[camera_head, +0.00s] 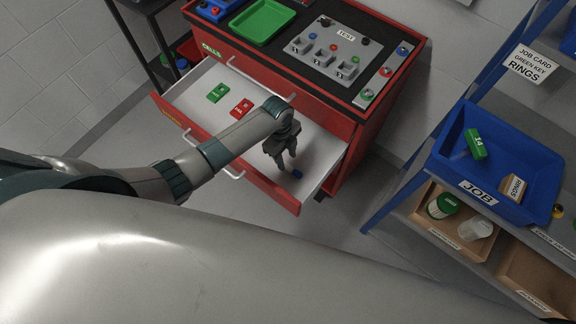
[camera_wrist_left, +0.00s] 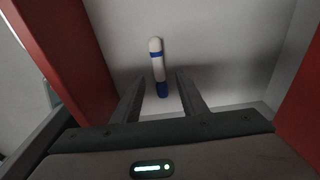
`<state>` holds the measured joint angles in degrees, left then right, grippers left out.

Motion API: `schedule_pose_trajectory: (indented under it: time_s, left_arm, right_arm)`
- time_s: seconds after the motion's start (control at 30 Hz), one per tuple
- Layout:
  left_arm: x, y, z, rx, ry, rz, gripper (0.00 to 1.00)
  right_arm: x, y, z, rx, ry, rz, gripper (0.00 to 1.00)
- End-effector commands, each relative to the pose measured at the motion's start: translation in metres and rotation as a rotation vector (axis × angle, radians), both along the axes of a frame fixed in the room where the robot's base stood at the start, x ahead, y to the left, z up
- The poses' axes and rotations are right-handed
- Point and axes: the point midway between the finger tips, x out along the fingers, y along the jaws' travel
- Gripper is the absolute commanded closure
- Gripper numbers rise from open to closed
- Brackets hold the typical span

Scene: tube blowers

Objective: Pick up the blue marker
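The marker (camera_wrist_left: 158,68) is white with a blue band and a blue end, and lies in the open drawer (camera_head: 312,171) of the red cabinet. In the head view only its blue end (camera_head: 297,173) shows, just beyond my left gripper (camera_head: 287,167). In the left wrist view my left gripper (camera_wrist_left: 158,85) is open, its two fingers apart on either side of the marker's blue end, with a gap on each side. The marker's long axis points away from the gripper. My right gripper is not in view.
A green block (camera_head: 217,92) and a red block (camera_head: 241,108) lie in the same drawer, left of my arm. A blue job bin (camera_head: 538,172) is on the shelf at right.

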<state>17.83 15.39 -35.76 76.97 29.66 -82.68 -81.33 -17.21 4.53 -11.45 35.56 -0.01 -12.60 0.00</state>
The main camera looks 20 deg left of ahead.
Motion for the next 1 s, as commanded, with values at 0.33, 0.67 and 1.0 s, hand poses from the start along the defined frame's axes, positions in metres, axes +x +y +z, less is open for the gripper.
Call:
schedule_pose_trajectory:
  time_s: [0.33, 0.67, 1.0]
  left_arm:
    - [-0.003, -0.003, -0.034, 0.000, 0.001, 0.001, 0.61]
    - [-0.003, -0.003, -0.037, 0.001, 0.000, 0.000, 0.61]
    - [-0.003, -0.003, -0.037, 0.001, 0.000, 0.000, 0.87]
  right_arm:
    - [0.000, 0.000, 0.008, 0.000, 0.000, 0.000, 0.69]
    - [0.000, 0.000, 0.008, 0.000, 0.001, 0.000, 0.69]
    - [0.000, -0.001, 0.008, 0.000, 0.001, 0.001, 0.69]
